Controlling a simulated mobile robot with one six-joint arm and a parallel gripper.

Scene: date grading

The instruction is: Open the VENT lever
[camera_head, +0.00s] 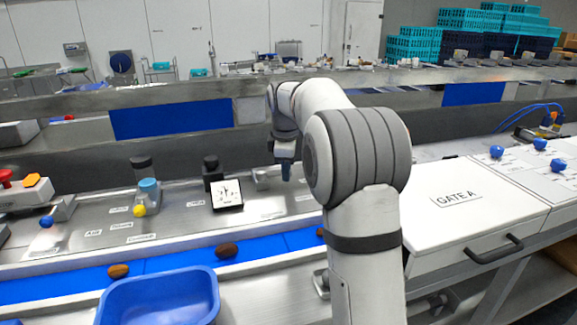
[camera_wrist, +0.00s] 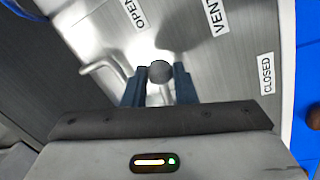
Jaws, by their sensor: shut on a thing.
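The VENT lever's round grey knob (camera_wrist: 160,72) sits between the fingertips of my gripper (camera_wrist: 160,84) in the wrist view, and the fingers are shut on it. The OPEN label (camera_wrist: 134,12) lies up and left of the knob, the VENT label (camera_wrist: 216,14) up and right, and the CLOSED label (camera_wrist: 266,74) farther right. The knob is nearer the OPEN label than the CLOSED one. In the head view my gripper (camera_head: 286,172) is low over the metal panel; the lever there is too small and covered to make out.
A white-faced gauge (camera_head: 227,193) stands left of my gripper, with a blue-topped knob (camera_head: 149,186) farther left. A blue belt (camera_head: 180,258) carrying brown dates and a blue tray (camera_head: 160,300) lie in front. The GATE A box (camera_head: 470,205) is on the right.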

